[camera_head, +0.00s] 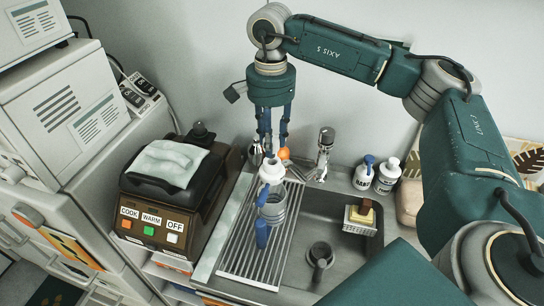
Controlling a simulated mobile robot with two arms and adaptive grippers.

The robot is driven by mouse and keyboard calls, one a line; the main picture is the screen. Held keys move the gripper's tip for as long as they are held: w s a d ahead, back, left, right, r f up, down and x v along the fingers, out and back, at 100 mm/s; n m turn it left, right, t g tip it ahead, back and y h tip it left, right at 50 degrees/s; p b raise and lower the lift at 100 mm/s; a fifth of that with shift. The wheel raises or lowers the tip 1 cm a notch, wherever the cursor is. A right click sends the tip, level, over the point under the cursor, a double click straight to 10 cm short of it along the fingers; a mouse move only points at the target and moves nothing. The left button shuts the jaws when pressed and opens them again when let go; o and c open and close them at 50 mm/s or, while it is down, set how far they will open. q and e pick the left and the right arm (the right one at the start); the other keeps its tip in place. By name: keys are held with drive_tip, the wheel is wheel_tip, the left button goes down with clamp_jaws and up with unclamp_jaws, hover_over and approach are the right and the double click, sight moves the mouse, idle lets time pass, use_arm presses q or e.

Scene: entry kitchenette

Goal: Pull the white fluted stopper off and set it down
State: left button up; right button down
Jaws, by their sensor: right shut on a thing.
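The white fluted stopper (272,174) is at the top of a clear greyish vessel (274,209) that stands on the ribbed drainboard left of the sink. Blue parts show on the near side of the vessel. My right gripper (271,157) points straight down from above, its blue fingers shut on the stopper. The fingertips are small here, and the exact contact is hard to make out. I cannot tell whether the stopper is seated in the vessel's mouth or just above it.
The drainboard (235,262) has bare ribs around the vessel. A dark cooker (150,208) with a cloth on top stands to the left. Bottles (386,175) and a sponge holder (360,217) are right.

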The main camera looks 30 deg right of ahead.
drive_tip(key=shift+r+p, duration=1.25)
drive_tip(key=shift+r, duration=0.75)
